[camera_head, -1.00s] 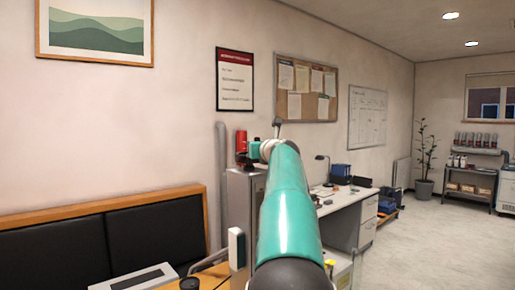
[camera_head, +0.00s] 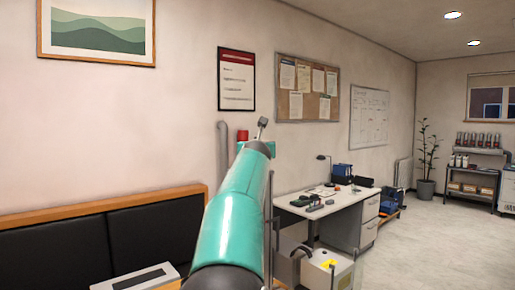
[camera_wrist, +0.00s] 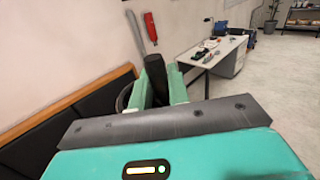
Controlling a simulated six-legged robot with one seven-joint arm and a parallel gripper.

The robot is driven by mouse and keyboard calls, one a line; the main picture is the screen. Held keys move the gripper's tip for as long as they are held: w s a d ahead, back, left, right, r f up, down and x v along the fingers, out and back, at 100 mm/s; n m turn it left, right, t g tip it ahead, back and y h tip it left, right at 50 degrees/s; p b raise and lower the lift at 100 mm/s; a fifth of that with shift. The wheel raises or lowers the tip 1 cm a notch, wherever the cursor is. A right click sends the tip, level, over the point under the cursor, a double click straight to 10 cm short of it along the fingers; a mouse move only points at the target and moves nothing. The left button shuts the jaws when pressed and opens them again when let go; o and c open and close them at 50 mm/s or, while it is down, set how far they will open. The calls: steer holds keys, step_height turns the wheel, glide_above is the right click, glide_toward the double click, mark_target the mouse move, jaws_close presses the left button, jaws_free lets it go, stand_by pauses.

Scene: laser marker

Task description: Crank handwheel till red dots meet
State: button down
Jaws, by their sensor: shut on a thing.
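In the wrist view, a black upright handle (camera_wrist: 155,75) stands between the two green fingers of my gripper (camera_wrist: 158,88), which is shut on it. A thin dark curved rim (camera_wrist: 122,98) shows just left of the fingers; it looks like part of the handwheel, mostly hidden by my gripper. In the head view my green arm covers the gripper, the handle and the wheel. No red dots can be made out in either view.
A black padded bench (camera_head: 60,248) with a wooden top edge runs along the wall at left. A white desk (camera_head: 335,212) with small items stands at right. A red cylinder (camera_head: 242,135) and a grey column (camera_head: 223,150) are behind my arm.

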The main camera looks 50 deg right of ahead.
steer(key=shift+w+a+f+m+g+h, duration=0.1)
steer(key=shift+a+m+g+h, duration=0.05)
steer(key=shift+m+g+h, duration=0.55)
steer(key=shift+w+a+f+m+g+h, duration=0.15)
steer(key=shift+m+g+h, duration=0.2)
steer(key=shift+g, duration=0.55)
steer(key=shift+s+r, duration=0.1)
steer(key=c, duration=1.4)
jaws_free()
steer(key=shift+s+a+r, duration=0.1)
steer(key=shift+s+a, duration=0.1)
steer(key=shift+a, duration=0.35)
steer(key=shift+v, duration=6.35)
steer(key=shift+s, duration=0.2)
